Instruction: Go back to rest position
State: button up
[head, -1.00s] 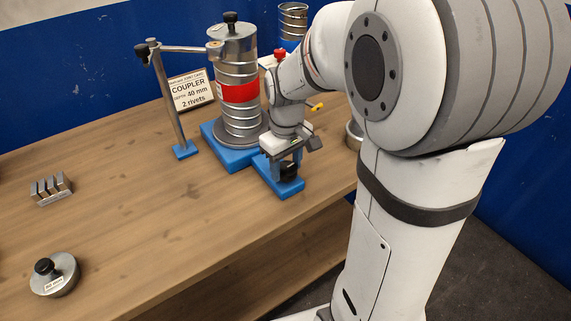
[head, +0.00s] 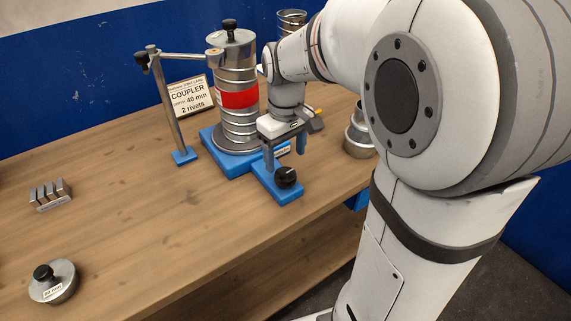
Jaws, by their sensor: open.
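My gripper (head: 285,152) is above the right part of the blue base, pointing down with its two fingers apart and nothing between them. A black knob (head: 286,177) on a small blue block (head: 275,187) sits just below and in front of the fingers. The spiral duct (head: 236,122), a silver ribbed cylinder with a red band, stands upright on its round foot to the left of my gripper. A black knob tops the duct.
A post with a side arm (head: 170,105) stands left of the duct, beside a "COUPLER" sign (head: 190,96). Metal rings (head: 358,138) stand at the right. A weight with a black knob (head: 53,281) and a slotted metal block (head: 50,194) lie at left. The middle-left wooden tabletop (head: 120,215) is clear.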

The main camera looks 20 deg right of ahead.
jog(key=shift+r, duration=1)
jog(key=shift+s, duration=0.4)
jog(key=s+f+m+t, duration=0.2)
jog(key=s+f+m, duration=0.1)
jog(key=s, duration=0.9)
jog(key=shift+s+m+t, duration=0.3)
jog(key=shift+s+m, duration=0.05)
jog(key=shift+m, duration=0.45)
